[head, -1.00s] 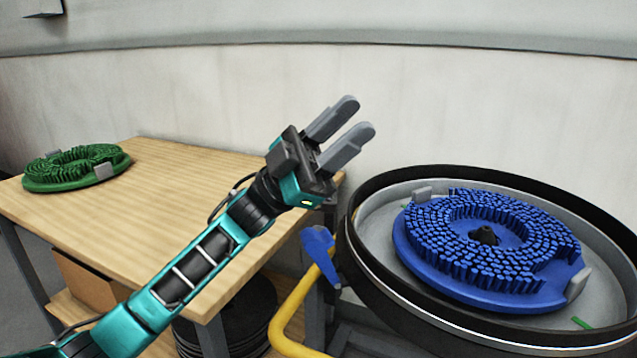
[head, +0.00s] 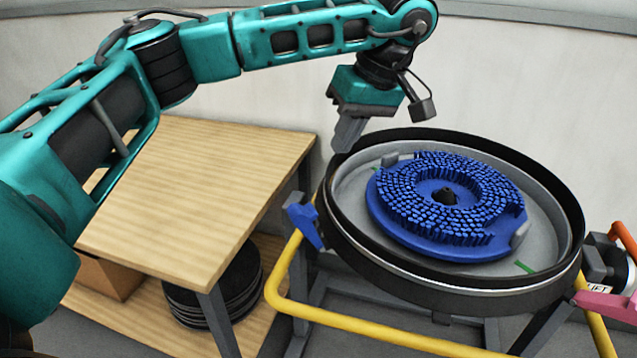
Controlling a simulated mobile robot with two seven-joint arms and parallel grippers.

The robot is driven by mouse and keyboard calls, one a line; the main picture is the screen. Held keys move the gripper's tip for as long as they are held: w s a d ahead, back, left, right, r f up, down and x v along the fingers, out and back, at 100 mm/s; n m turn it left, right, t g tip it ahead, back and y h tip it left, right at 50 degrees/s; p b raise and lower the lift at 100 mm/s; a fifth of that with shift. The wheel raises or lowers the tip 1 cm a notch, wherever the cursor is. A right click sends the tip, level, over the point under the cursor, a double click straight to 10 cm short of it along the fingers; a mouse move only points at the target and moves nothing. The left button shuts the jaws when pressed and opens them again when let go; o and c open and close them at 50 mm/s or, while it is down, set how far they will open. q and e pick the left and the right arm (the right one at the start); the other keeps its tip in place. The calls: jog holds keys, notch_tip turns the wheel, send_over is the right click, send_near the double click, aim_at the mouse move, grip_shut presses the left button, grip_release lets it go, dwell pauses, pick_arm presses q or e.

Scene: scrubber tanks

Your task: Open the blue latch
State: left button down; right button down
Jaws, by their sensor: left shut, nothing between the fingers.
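The blue latch (head: 305,224) sits on the left outer side of the round tank (head: 352,248), by the top of the yellow bar. My left gripper (head: 342,150) is shut and empty. It points down at the tank's back left rim, above and behind the latch and apart from it. Its fingertips are close to the rim; I cannot tell whether they touch it. My right gripper is not in view.
A blue brush disc (head: 460,248) lies in the tank. A yellow bar (head: 390,343) runs around the tank's front. A pink lever (head: 606,305) is at the right. A wooden table (head: 210,200) stands left, with black discs (head: 215,300) on its lower shelf.

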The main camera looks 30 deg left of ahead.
pick_arm(q)
jog(key=b, duration=0.1)
send_near(300, 208)
notch_tip(300, 208, down, 2)
jog(key=w, duration=0.2)
jog(key=f, duration=0.1)
jog(key=s+a+f, duration=0.1)
jog(key=f, duration=0.1)
jog(key=shift+s+a, duration=0.35)
jog(key=shift+a, duration=0.05)
jog(key=shift+s+a+f, duration=0.15)
jog(key=shift+s+f, duration=0.05)
jog(key=shift+f, duration=0.1)
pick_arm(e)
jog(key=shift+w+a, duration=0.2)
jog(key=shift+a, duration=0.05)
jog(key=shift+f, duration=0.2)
